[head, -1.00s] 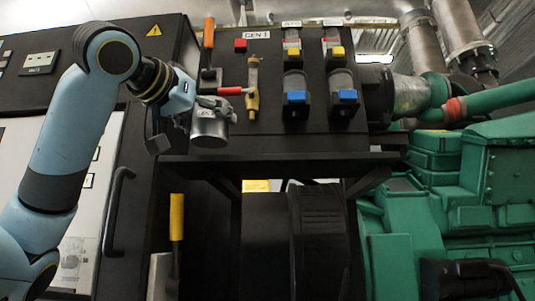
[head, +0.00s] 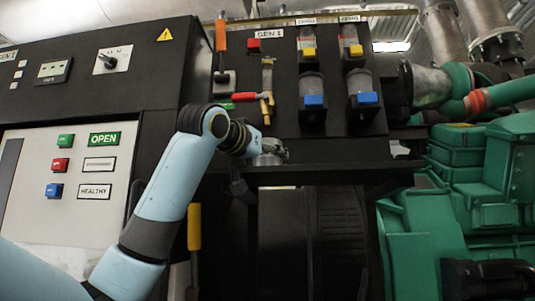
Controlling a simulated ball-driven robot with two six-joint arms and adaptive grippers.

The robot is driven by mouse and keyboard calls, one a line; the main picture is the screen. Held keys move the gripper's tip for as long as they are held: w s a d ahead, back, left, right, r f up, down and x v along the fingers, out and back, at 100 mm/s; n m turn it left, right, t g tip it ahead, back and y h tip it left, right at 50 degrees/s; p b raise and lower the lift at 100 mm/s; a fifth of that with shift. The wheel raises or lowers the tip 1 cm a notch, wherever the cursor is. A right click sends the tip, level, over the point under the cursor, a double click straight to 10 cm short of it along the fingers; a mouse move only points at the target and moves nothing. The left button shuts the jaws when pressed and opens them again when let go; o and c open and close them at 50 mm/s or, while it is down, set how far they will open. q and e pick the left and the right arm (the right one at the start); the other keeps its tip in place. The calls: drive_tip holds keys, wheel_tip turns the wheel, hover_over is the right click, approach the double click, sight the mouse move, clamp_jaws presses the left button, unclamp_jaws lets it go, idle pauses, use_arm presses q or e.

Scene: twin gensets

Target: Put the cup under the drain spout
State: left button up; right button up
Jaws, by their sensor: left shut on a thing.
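The brass drain spout (head: 267,108), with a red lever at its left, hangs on the black GEN 1 panel. My left gripper (head: 276,150) is below the spout and shut on the metal cup (head: 266,160). Only a small part of the cup shows, since my gripper and wrist cover much of it. The cup is below the spout and apart from it, close to the ledge under the panel. I cannot tell whether it touches the ledge or sits exactly in line with the spout. My right gripper is not in view.
Two filter bowls with blue bottoms (head: 313,101) hang to the right of the spout. An orange-handled lever (head: 221,38) stands to its left. The black ledge (head: 330,167) runs below the panel. A green engine (head: 470,200) fills the right.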

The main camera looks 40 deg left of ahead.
use_arm(q)
drive_tip(key=shift+s, duration=0.1)
drive_tip(key=shift+f, duration=0.2)
drive_tip(key=o, duration=1.3)
drive_tip(key=shift+c, duration=0.2)
drive_tip(key=shift+r, duration=0.15)
drive_tip(key=shift+s, duration=0.15)
drive_tip(key=s+d+b, duration=0.2)
drive_tip(key=s+b, duration=0.1)
drive_tip(key=s, duration=0.8)
drive_tip(key=shift+s, duration=0.25)
